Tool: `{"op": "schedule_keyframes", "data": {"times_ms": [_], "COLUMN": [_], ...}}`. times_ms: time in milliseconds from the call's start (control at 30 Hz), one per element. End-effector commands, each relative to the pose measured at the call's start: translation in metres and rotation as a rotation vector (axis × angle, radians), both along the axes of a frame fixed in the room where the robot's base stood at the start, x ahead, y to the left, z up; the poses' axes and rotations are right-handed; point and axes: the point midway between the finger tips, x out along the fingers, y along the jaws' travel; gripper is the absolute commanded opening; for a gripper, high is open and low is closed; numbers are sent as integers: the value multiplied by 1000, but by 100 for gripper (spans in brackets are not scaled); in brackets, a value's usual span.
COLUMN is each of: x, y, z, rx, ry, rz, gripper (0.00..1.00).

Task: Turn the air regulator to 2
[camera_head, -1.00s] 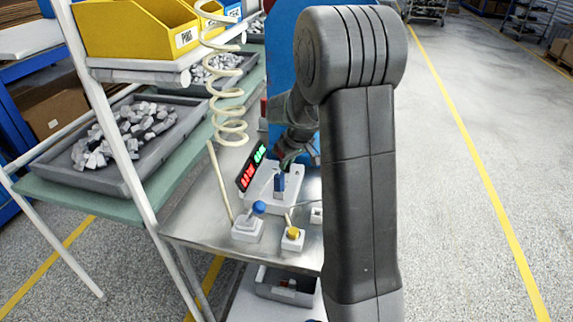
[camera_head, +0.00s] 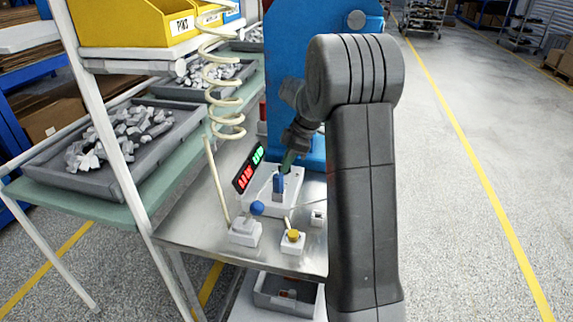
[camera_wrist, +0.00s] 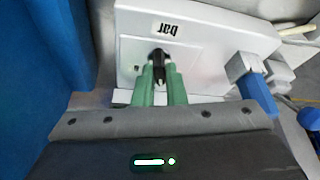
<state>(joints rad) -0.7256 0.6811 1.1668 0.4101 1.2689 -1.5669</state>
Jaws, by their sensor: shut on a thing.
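The air regulator looks to be the white housing (camera_wrist: 215,22) with a "bar" label (camera_wrist: 165,29), upside down in the wrist view. Its small black knob (camera_wrist: 159,55) stands out from a white plate. My gripper (camera_wrist: 160,78) has green fingers, shut on the knob from either side. The fingers cover part of the knob and any scale marks; I cannot read its setting. In the head view my gripper (camera_head: 288,160) reaches down at the back of the bench, beside the blue panel (camera_head: 300,75), and the knob is hidden.
A blue lever (camera_wrist: 257,95) stands close to the right of the fingers in the wrist view. A coiled hose (camera_head: 222,75) hangs at left.

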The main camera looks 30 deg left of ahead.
Motion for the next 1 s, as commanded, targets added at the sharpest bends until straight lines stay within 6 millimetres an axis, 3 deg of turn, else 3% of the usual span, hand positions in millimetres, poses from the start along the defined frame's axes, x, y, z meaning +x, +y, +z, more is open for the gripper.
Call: {"op": "schedule_keyframes", "data": {"times_ms": [500,1000], "x": [2,3], "y": [2,3], "z": [1,1], "rx": [1,0], "ry": [-3,-3], "rz": [395,505], "gripper": [0,0]}}
